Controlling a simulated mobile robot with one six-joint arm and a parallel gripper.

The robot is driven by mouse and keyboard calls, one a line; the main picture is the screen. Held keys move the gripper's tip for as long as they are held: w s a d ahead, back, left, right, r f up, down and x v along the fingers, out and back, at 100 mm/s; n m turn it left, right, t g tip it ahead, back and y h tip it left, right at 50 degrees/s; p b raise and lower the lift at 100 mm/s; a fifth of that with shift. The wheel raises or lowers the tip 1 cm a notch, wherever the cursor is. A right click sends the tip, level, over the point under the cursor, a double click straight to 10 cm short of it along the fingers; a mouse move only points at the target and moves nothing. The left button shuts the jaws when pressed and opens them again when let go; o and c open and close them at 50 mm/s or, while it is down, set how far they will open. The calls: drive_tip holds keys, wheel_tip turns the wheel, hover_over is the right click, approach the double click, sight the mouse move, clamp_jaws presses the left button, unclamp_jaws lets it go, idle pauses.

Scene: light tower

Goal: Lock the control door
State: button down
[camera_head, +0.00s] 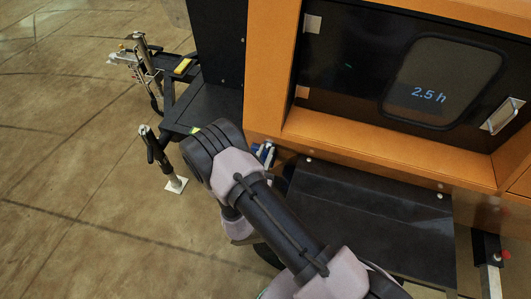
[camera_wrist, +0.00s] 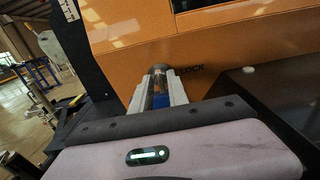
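The control door (camera_head: 400,70) is a dark panel set in an orange frame in the head view. Its window shows "2.5 h", and a metal latch handle (camera_head: 502,116) sits at its right. The door looks closed. In the wrist view my gripper (camera_wrist: 160,82) points at the orange panel, its grey fingers on both sides of a short metallic cylinder, the lock (camera_wrist: 158,72). The word "LOCK" is printed just right of it. I cannot tell whether the fingers press on the lock. In the head view my arm hides most of the gripper; only blue and white parts show.
A dark ledge (camera_head: 370,215) juts out below the orange housing. A red knob (camera_head: 505,255) is at the lower right. A tow hitch with a jockey stand (camera_head: 160,155) is at the left. The concrete floor (camera_head: 70,200) on the left is free.

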drive_tip(key=shift+m, duration=0.3)
drive_tip(key=m, duration=0.1)
drive_tip(key=m+y, duration=0.1)
drive_tip(key=m, duration=0.1)
drive_tip(key=shift+s+d+f+m+t, duration=0.1)
drive_tip(key=shift+d+m+t, duration=0.2)
drive_tip(key=shift+t, duration=0.1)
drive_tip(key=m+t+y, duration=0.1)
drive_tip(key=m, duration=0.2)
drive_tip(key=shift+f+m+y, duration=0.1)
drive_tip(key=shift+m+y, duration=0.2)
drive_tip(key=shift+s, duration=0.1)
drive_tip(key=shift+m, duration=0.3)
drive_tip(key=c, duration=1.5)
unclamp_jaws()
drive_tip(key=shift+w+d, duration=0.15)
drive_tip(key=shift+w, duration=0.05)
drive_tip(key=shift+s, duration=0.1)
